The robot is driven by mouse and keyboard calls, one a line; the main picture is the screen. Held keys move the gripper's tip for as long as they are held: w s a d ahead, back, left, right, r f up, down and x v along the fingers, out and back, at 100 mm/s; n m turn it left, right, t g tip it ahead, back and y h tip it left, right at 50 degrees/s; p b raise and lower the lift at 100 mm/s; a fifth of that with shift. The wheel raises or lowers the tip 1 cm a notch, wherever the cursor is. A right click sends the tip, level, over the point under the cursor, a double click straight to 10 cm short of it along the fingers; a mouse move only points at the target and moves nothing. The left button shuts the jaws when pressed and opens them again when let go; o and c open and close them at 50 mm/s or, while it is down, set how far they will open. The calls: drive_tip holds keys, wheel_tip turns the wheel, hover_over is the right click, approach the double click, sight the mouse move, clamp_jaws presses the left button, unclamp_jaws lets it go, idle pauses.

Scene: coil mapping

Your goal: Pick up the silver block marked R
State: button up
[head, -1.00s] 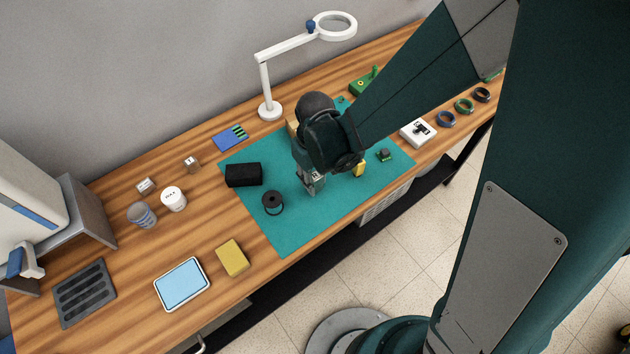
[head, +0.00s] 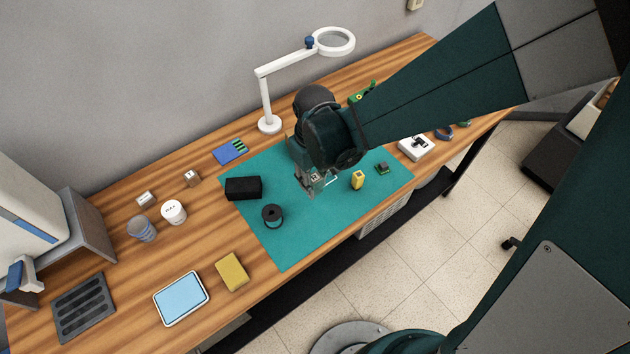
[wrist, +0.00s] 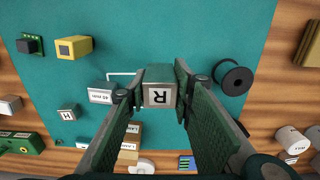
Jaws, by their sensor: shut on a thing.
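The silver block marked R (wrist: 159,94) is between the fingertips of my gripper (wrist: 154,90) in the wrist view, its R face toward the camera. My gripper is shut on it. In the head view my gripper (head: 316,188) is above the teal mat (head: 290,235), with the block (head: 315,178) small and partly hidden between the fingers. Another silver block, marked H (wrist: 68,113), lies on the mat in the wrist view, apart from the gripper.
A black spool (head: 272,214), a black box (head: 243,188) and a yellow part (head: 358,179) lie around the gripper on the mat. A block marked 45 mm (wrist: 101,92) is close beside the left finger. A magnifier lamp (head: 268,100) stands behind. The mat's front is clear.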

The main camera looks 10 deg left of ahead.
sight(315, 177)
drive_tip(key=shift+r, duration=1.95)
drive_tip(key=shift+w, duration=0.15)
